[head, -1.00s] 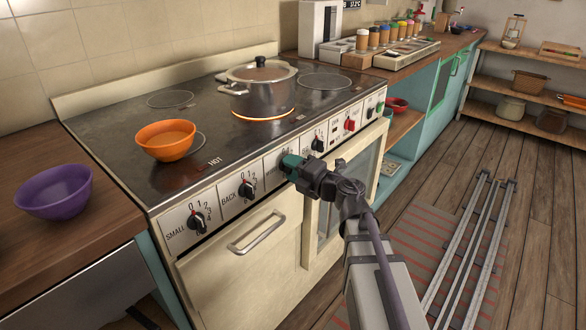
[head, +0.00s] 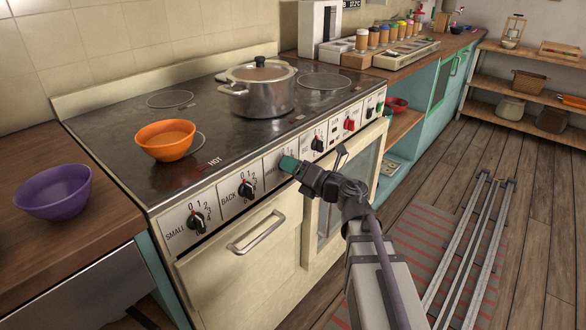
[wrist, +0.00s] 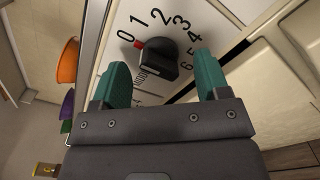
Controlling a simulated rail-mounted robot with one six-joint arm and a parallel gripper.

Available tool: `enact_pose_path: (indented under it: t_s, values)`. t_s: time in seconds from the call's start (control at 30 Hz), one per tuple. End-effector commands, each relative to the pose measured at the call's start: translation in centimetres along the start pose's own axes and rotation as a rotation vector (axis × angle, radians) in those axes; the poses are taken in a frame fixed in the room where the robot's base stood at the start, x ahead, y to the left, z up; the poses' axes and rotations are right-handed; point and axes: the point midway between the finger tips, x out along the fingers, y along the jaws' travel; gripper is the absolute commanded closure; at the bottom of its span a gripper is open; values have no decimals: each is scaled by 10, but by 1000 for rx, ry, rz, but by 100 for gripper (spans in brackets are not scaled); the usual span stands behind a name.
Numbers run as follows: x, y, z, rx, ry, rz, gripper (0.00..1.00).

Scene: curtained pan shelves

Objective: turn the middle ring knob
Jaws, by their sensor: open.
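The middle ring knob (wrist: 156,62) is black and stands on a pale panel printed with the numbers 0 to 6. Its red mark points toward the 0. In the head view my gripper hides this knob. My gripper (wrist: 160,64) is open, with one green finger on each side of the knob in the wrist view. In the head view the gripper (head: 288,164) is at the stove's front panel. A steel pot (head: 262,92) with a lid stands on the middle ring, and no glow shows under it.
The back knob (head: 246,188) and small knob (head: 196,222) are to the left. Another black knob (head: 318,144) and a red knob (head: 350,124) are to the right. An orange bowl (head: 165,141) is on the cooktop; a purple bowl (head: 54,194) is on the counter.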

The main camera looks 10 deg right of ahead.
Motion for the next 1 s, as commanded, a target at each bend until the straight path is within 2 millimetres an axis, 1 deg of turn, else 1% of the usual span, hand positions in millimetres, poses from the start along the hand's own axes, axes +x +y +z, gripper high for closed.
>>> enact_pose_path:
  t_s: [0.3,0.67,1.0]
  values:
    - [-12,0,0,0,-1,0,31]
    - [-15,0,0,0,0,0,31]
    - [-47,1,-1,0,-1,-1,31]
